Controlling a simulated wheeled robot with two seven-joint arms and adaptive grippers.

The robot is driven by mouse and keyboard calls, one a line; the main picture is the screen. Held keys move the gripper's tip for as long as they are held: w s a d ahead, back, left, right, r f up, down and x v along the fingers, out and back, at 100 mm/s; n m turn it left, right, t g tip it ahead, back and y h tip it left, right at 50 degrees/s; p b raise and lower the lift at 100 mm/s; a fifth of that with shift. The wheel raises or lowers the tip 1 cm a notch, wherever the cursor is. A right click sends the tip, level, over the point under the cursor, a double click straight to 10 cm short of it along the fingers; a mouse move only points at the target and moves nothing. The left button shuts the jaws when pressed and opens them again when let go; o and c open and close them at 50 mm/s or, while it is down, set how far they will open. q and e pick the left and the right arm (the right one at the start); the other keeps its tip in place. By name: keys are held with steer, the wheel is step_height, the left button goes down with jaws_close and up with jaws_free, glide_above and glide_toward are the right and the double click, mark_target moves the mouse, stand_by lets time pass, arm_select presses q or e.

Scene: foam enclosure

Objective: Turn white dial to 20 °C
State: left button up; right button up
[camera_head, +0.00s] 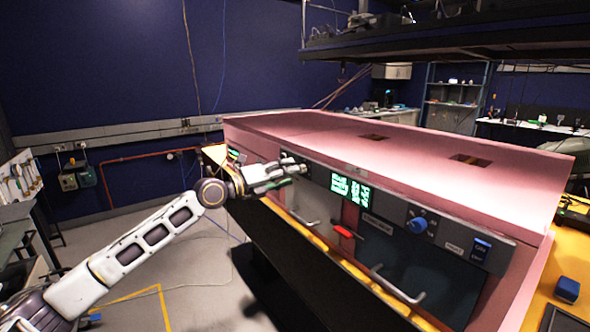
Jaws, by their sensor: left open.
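My left gripper (296,168) is open, held at the upper left part of the pink enclosure's (410,160) dark front panel. It covers that stretch of the panel. The white dial cannot be made out; it may be hidden behind my left gripper. Whether the fingers touch anything there cannot be told. Right of the gripper, a green-lit display (350,189) shows rows of text too small to read. My right gripper is not in view.
Further right on the panel are a blue knob (417,225) and a blue switch (481,248). Below are a red handle (343,231) and a metal door handle (397,284). A small blue block (567,289) lies on the yellow surface at right. The floor at left is mostly clear.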

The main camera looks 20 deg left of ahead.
mark_target(302, 169)
arm_select(q)
steer(key=shift+p+x, duration=0.35)
steer(key=shift+x, duration=1.45)
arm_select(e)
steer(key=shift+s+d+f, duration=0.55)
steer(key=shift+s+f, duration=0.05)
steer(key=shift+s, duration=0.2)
arm_select(q)
jaws_close()
